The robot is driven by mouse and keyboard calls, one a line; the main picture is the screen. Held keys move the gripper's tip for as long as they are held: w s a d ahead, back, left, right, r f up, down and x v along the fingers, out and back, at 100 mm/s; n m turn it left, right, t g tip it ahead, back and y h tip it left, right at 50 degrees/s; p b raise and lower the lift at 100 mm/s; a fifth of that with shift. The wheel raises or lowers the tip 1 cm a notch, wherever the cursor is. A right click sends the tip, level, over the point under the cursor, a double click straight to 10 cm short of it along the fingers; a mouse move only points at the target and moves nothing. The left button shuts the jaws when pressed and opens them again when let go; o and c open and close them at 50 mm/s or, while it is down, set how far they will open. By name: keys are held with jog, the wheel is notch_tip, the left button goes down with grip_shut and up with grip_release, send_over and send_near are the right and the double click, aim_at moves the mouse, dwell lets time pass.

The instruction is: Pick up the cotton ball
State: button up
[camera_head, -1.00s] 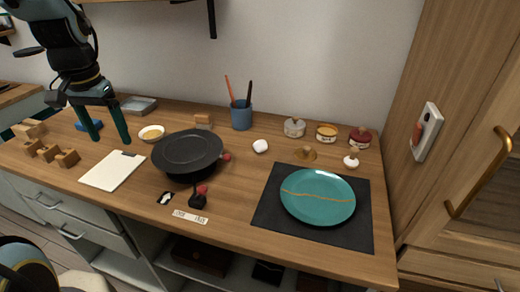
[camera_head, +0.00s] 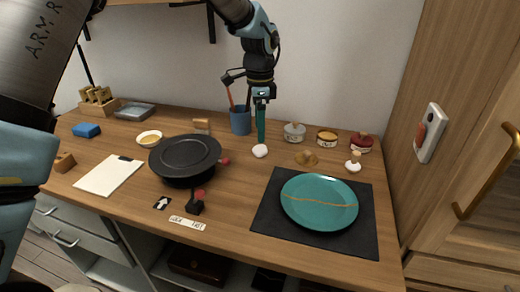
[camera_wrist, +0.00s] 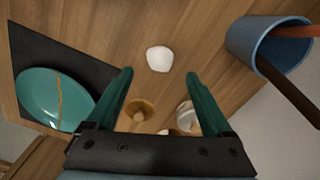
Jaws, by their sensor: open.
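A small white cotton ball (camera_head: 260,151) lies on the wooden counter, in front of the blue cup. It also shows in the wrist view (camera_wrist: 159,59), beyond the fingertips and roughly centred between them. My gripper (camera_head: 260,138) points down just above and behind the cotton ball in the head view, where its fingers overlap each other. In the wrist view my gripper (camera_wrist: 160,75) has its two green fingers wide apart with nothing between the tips. Whether a finger touches the cotton ball cannot be told from the head view.
A blue cup (camera_head: 241,122) with sticks stands close behind my gripper. A teal plate with a gold seam (camera_head: 319,203) lies on a dark mat (camera_head: 270,225) at right. Small jars (camera_head: 294,131) stand at the back right. A black round pan-like object (camera_head: 185,155) sits left.

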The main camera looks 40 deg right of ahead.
aim_at(260, 146)
jog(key=shift+f+p, duration=1.1)
jog(key=shift+f, duration=1.65)
jog(key=shift+c, duration=0.2)
grip_shut()
